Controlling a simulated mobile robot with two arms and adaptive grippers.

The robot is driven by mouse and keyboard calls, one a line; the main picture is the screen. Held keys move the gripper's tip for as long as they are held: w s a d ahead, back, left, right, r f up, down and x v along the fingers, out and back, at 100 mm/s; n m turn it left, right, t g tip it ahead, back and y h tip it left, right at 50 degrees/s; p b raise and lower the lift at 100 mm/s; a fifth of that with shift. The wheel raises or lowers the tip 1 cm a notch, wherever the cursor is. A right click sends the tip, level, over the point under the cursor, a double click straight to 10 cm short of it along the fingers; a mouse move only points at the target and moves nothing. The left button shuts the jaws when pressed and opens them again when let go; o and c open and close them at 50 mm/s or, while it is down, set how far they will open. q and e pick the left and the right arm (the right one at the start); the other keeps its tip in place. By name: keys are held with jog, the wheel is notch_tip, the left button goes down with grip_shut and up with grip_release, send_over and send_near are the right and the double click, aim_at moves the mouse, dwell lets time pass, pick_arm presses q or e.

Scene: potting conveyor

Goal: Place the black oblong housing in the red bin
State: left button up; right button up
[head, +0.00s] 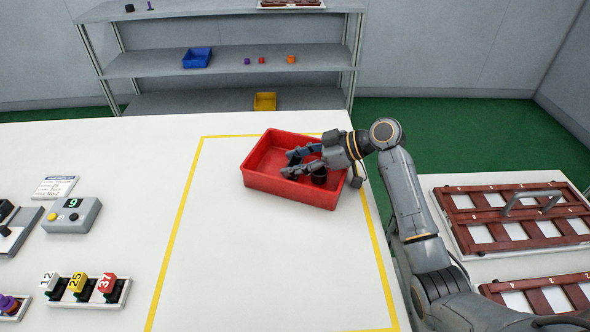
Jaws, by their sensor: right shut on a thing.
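The red bin (272,184) stands on the white table inside a yellow outline. My right gripper (291,163) reaches in from the right, over the bin's inside, with its fingers pointing left. It is shut on a black thing (319,178), which looks like the black oblong housing. The fingers hide much of it, so its full shape does not show. It is within the bin's walls; whether it touches the bin floor I cannot tell. My left gripper is not in view.
A grey box with a green display (72,215) and a rack of numbered blocks (85,290) stand at the left. Dark red trays (520,222) lie on a side table at right. Shelves (225,62) stand behind. The table in front of the bin is clear.

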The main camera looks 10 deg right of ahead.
jog(key=shift+f, duration=0.1)
jog(key=o, duration=0.4)
jog(key=shift+f, duration=0.1)
jog(key=o, duration=0.5)
jog(key=p+v, duration=0.4)
jog(key=v, duration=0.7)
jog(key=shift+s+d+r, duration=0.2)
jog(key=shift+d+r, duration=0.1)
jog(key=shift+d, duration=0.1)
